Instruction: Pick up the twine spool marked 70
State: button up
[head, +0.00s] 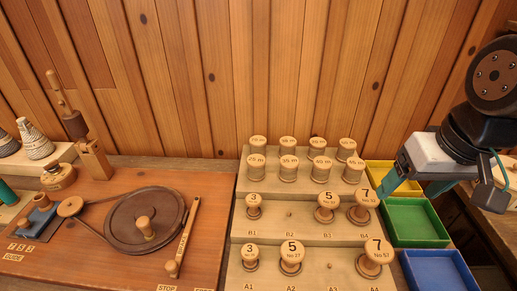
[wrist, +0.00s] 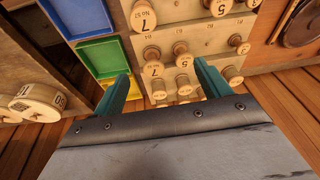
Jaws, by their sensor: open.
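Twine spools with pale round tops marked in metres stand in two rows at the back of the stepped rack, such as one at the front left (head: 257,168) and one at the back right (head: 346,148). Their marks are too small to read surely, so I cannot tell which is marked 70. My gripper (head: 409,191) is open and empty above the coloured trays, right of the rack. In the wrist view its teal fingers (wrist: 161,72) are spread, with several spools seen beyond them. A large spool top (wrist: 38,103) at that view's left has a partly readable, turned mark.
Knobbed spools marked 3, 5 and 7 stand on the rack's front steps, including a 7 (head: 375,256). Yellow (head: 378,168), green (head: 440,238) and blue (head: 432,285) trays are empty. A wooden board with a dark wheel (head: 120,222) lies left.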

jog(key=w+a+f+n+t+y, duration=0.2)
jog(key=w+a+f+t+y, duration=0.15)
jog(key=w+a, duration=1.2)
jog(key=t+h, duration=0.2)
jog(key=t, duration=0.4)
send_near(259, 142)
jog(key=shift+w+a+f+m, duration=0.15)
jog(key=shift+w+a+m, duration=0.3)
jog(key=shift+a, duration=0.2)
jog(key=x, duration=0.5)
jog(key=d+x, duration=0.1)
jog(key=x, duration=0.2)
jog(key=shift+f, duration=0.15)
jog(key=c, duration=1.1)
